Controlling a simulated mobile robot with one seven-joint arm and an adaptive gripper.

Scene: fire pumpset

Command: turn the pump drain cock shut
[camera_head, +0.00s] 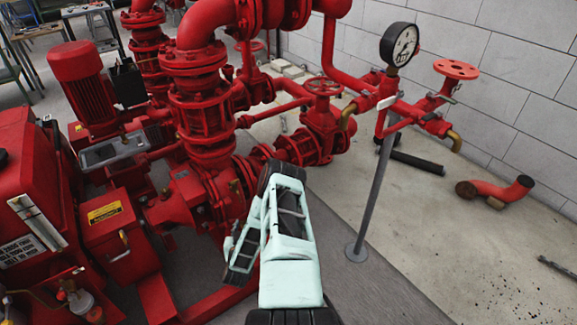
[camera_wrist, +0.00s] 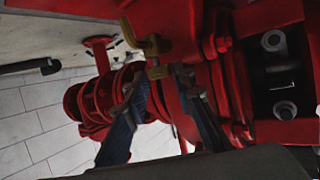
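A small brass cock (camera_wrist: 151,45) sticks out of the red pump casing (camera_wrist: 195,45) in the wrist view. More brass shows just below it, near my fingertips. My gripper (camera_wrist: 166,80) has its two dark fingers apart, one on each side of this lower brass part. I cannot tell whether either finger touches it.
A red valve with a handwheel (camera_head: 322,87) and a pressure gauge (camera_head: 399,44) stand behind my gripper. A thin grey post (camera_head: 376,190) rises to its right. A loose red elbow pipe (camera_head: 497,190) lies on the floor. The floor at right is mostly free.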

